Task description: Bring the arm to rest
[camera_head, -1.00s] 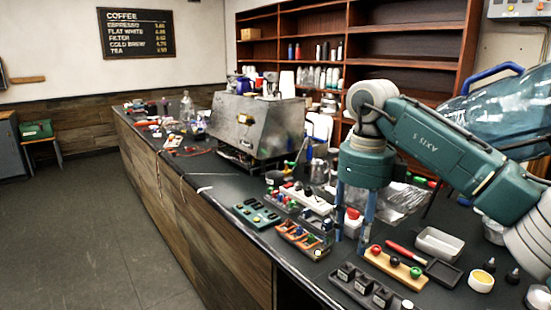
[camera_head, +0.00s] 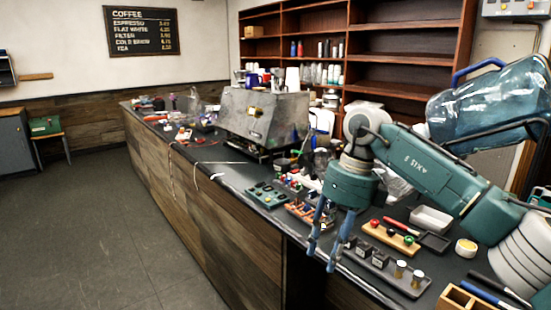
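My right arm (camera_head: 425,165) is teal with pale grey joints and reaches in from the right over the counter. My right gripper (camera_head: 321,258) points down, its two blue fingers apart with nothing visible between them. Its fingertips show over the counter's front edge, in front of the tool racks; their exact height is hard to tell. The gripper body hides part of the counter behind it. My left gripper is not in view.
The dark counter (camera_head: 232,178) holds a metal brewer (camera_head: 262,122), a green tray (camera_head: 266,194), an orange rack (camera_head: 301,213), a wooden block with coloured knobs (camera_head: 391,237) and a dark rack (camera_head: 384,268). A large blue water bottle (camera_head: 490,105) is behind my arm. The floor at left is clear.

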